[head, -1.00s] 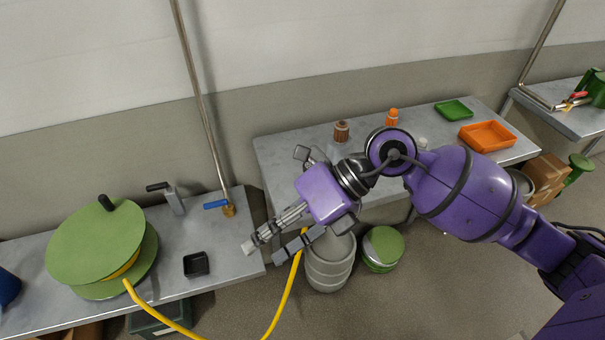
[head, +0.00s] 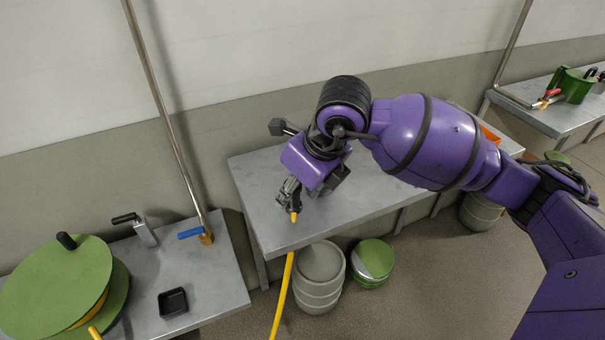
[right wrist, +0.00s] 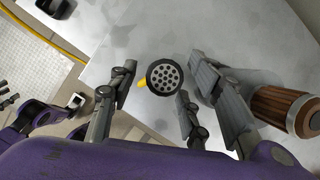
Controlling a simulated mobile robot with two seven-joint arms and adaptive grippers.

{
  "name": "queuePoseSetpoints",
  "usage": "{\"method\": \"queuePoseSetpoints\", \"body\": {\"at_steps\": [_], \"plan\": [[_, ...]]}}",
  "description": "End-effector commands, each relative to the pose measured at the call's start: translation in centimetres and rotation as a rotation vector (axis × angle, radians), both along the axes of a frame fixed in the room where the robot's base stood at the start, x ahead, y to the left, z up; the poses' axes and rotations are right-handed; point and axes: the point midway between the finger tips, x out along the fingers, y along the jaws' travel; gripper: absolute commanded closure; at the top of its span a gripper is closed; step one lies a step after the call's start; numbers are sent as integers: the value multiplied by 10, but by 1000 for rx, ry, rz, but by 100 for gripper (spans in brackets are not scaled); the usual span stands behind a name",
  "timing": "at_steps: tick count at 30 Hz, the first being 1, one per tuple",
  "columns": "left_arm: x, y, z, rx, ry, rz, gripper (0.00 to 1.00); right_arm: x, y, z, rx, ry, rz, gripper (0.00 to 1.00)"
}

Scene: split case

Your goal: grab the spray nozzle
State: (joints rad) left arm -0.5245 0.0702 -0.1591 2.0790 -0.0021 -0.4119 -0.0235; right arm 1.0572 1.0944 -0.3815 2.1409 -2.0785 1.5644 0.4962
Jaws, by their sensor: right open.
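The spray nozzle shows in the right wrist view as a round black head with many small holes (right wrist: 164,76), facing the camera. A bit of yellow shows beside it. In the head view the nozzle (head: 295,204) is a small dark shape on the end of the yellow hose (head: 284,285), partly hidden by the fingers. My right gripper (head: 289,193) is over the front left part of the middle table. In the right wrist view its open fingers (right wrist: 163,95) stand on both sides of the nozzle, apart from it. My left gripper does not show clearly.
A brown ribbed object with a metal end (right wrist: 284,108) stands close to the right fingers. On the left bench are a green reel (head: 60,285), a small black tray (head: 173,303) and a blue-handled valve (head: 197,234). A metal keg (head: 319,275) stands under the table edge.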

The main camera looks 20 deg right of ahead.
Motion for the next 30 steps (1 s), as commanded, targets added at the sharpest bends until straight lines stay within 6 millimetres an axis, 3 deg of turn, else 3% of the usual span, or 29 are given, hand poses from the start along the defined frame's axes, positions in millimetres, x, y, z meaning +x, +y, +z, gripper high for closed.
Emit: {"method": "queuePoseSetpoints", "body": {"at_steps": [9,19,30], "plan": [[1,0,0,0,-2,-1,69,2,2,-6,1,-1,1,57],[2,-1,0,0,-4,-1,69,2,2,-5,1,-1,1,100],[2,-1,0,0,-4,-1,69,2,2,-5,1,-2,1,100]]}}
